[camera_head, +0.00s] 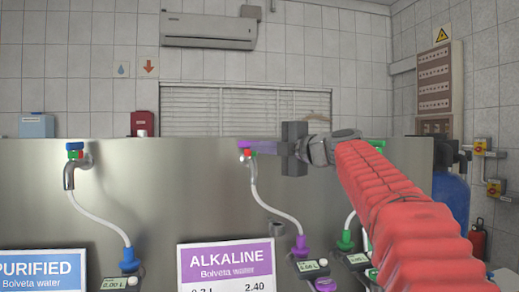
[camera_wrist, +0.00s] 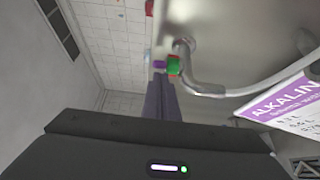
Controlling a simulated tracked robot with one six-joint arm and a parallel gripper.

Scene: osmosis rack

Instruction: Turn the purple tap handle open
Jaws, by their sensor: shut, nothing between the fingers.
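The purple tap handle (camera_head: 244,144) sits on top of the alkaline tap, above a green and red part (camera_head: 249,153). In the wrist view the purple handle (camera_wrist: 159,64) shows just beyond my fingertips, beside the green part (camera_wrist: 174,65) and the grey metal spout (camera_wrist: 205,88). My gripper (camera_head: 257,147) reaches in from the right, its fingers together and empty, pointing at the handle. The fingertips are at or very close to the handle; I cannot tell whether they touch. The fingers also show in the wrist view (camera_wrist: 160,84).
A steel panel (camera_head: 180,190) carries the taps. A blue-handled tap (camera_head: 75,155) stands to the left. My red-sleeved arm covers much of the right side.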

